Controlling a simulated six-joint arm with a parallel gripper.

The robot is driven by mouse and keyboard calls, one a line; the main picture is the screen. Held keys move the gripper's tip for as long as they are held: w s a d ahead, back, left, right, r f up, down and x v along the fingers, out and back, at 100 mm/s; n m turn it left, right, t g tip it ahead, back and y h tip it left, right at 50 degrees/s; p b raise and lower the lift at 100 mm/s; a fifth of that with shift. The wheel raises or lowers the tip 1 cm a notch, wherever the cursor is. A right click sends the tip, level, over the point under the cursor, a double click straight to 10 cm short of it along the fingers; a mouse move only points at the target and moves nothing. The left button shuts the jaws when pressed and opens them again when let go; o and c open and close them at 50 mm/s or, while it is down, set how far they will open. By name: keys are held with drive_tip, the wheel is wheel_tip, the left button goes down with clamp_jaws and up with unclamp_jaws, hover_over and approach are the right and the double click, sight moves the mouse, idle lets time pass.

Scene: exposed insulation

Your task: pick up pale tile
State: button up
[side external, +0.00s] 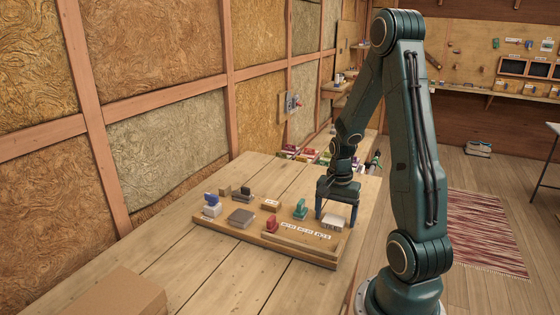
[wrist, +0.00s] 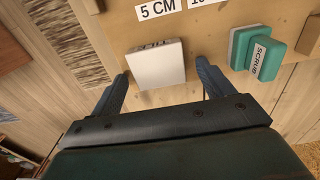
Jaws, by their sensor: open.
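The pale tile (wrist: 159,64) is a white, square block with small dark marks along its far edge in the wrist view. It lies on the wooden board (side external: 218,233), near its right end, and shows in the side view as a small pale block (side external: 334,222). My gripper (side external: 336,214) is over that end of the board, pointing down. Its two blue fingers are open, one on each side of the tile. In the wrist view the left finger is close to the tile's edge, and a wider gap shows at the right finger. I cannot tell whether either finger touches it.
A teal block marked SCRUB (wrist: 258,52) stands right of the tile in the wrist view. A red block (side external: 271,225), a grey block (side external: 242,217) and a blue-topped one (side external: 211,204) share the board. A cardboard box (side external: 112,292) is at the front left. Bare tabletop lies between.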

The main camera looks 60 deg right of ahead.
sight(335, 217)
idle(0.3)
drive_tip(key=c, duration=1.1)
drive_tip(key=shift+r, duration=0.15)
wheel_tip(335, 217, up, 20)
drive_tip(key=shift+f, duration=0.1)
idle(0.5)
